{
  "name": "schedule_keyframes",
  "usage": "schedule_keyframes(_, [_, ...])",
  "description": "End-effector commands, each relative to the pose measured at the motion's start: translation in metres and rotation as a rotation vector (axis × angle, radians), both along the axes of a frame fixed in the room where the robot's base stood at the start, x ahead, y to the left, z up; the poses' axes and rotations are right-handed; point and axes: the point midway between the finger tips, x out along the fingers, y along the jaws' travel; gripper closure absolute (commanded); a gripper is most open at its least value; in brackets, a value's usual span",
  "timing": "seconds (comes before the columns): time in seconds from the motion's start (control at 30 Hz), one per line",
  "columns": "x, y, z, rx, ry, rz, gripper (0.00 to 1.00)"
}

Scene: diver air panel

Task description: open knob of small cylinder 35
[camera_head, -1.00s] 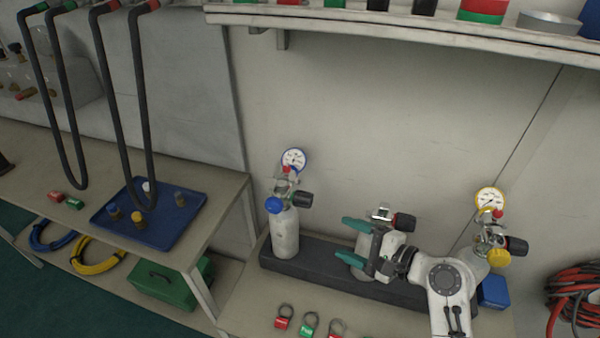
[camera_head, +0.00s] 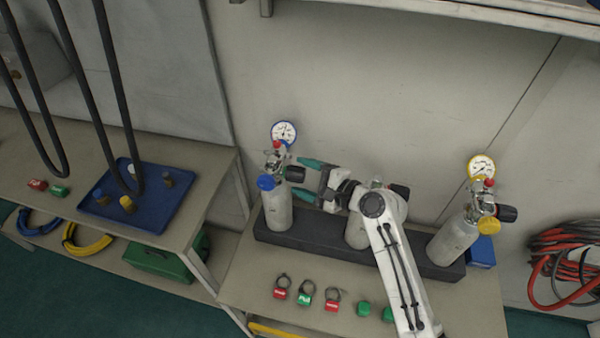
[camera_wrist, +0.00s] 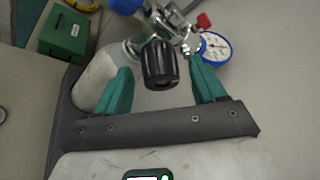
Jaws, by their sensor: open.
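The left small cylinder (camera_head: 278,208) stands upright in a dark rack, with a blue knob (camera_head: 267,182), a blue-rimmed gauge (camera_head: 284,133) and a black knob (camera_head: 295,174) on its right side. No number is legible on it. My gripper (camera_head: 307,178) is open, its teal fingers pointing left at the black knob. In the wrist view, the black knob (camera_wrist: 159,65) sits between the two spread fingers of my gripper (camera_wrist: 160,72), with visible gaps on both sides. I cannot tell how deep the fingers reach around it.
A middle cylinder (camera_head: 355,232) is partly hidden by my arm. A right cylinder (camera_head: 452,243) has a yellow knob and gauge. All share the dark rack (camera_head: 315,235). Tagged rings and green blocks lie in front. A blue tray (camera_head: 160,213) lies on the left table.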

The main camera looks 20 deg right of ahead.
Motion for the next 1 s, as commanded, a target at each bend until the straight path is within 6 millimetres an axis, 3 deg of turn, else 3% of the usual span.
schedule_keyframes(0.13, [0.0099, 0.006, -0.0027, 0.0, 0.001, 0.001, 0.31])
schedule_keyframes(0.47, [0.0123, 0.0075, -0.0036, 0.0, 0.0, -0.001, 0.31])
schedule_keyframes(1.0, [0.012, 0.0077, -0.0041, 0.001, 0.001, 0.0, 0.81])
